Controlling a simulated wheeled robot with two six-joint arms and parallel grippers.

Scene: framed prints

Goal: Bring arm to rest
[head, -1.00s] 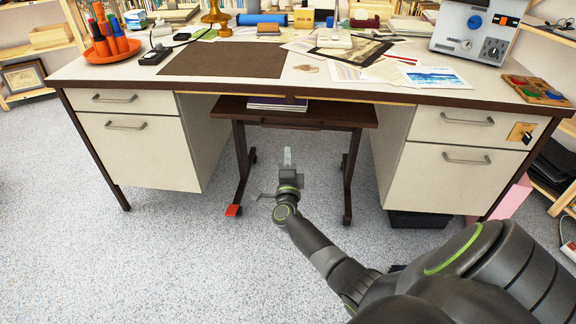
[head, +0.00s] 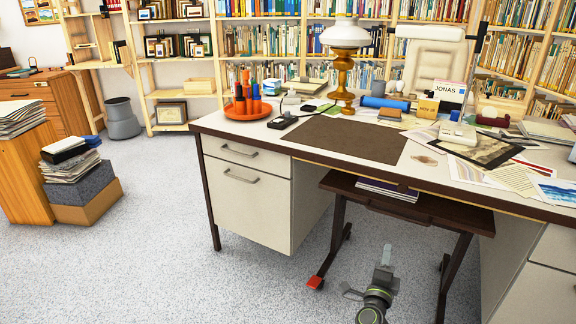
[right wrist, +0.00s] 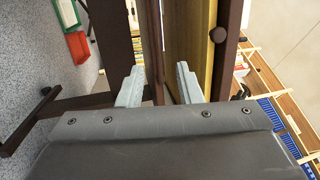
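My right gripper (head: 386,258) is low in front of the desk (head: 320,165), before the small dark table (head: 430,207) in its knee space. In the right wrist view the two pale fingers (right wrist: 160,85) stand apart with nothing held between them. Dark and wooden furniture edges show beyond the fingers; I cannot tell how far off they are. Only the end of my right arm shows in the head view, at the bottom edge. My left gripper is in neither view.
The desk bears an orange tray (head: 248,109), a lamp (head: 344,55) and papers. Paper stacks (head: 75,168) stand at the left, near a grey bin (head: 122,120). Bookshelves line the back. The carpet (head: 150,260) left of the desk is clear.

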